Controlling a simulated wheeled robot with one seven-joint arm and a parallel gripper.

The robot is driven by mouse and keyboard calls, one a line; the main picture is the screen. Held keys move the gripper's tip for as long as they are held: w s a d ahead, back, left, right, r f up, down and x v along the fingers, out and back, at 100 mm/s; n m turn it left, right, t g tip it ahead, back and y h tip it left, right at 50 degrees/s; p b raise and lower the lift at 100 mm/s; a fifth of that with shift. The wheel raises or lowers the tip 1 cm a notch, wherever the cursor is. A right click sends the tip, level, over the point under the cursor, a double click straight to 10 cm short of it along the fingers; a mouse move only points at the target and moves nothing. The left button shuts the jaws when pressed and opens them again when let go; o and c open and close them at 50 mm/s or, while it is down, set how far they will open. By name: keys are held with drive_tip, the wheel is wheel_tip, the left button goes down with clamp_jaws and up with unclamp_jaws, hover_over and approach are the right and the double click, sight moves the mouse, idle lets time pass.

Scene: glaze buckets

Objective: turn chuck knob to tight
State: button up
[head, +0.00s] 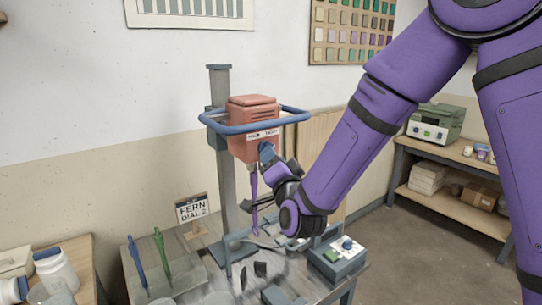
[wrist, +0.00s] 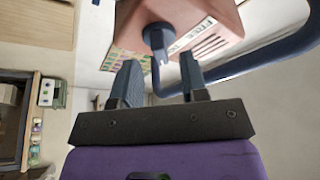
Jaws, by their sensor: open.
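The mixer head (head: 253,112) is a salmon-red housing on a grey column. Its white label (head: 264,134) carries printed words; in the wrist view, "FREE" is readable on it. The blue chuck knob (wrist: 157,38) sticks out of the housing (wrist: 205,15), with a small pointed part below it. My gripper (wrist: 160,62) is open and empty. Its two blue fingers point toward the knob, which stands ahead of the gap between them. In the head view my gripper (head: 268,160) is close to the housing's lower front, and the knob cannot be told apart from the fingers there.
A blue ring rail (head: 222,127) surrounds the mixer head and passes near my gripper's right finger in the wrist view. A purple stirrer (head: 254,200) hangs below.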

drive_tip(key=v, duration=0.8)
drive_tip(key=shift+s, duration=0.1)
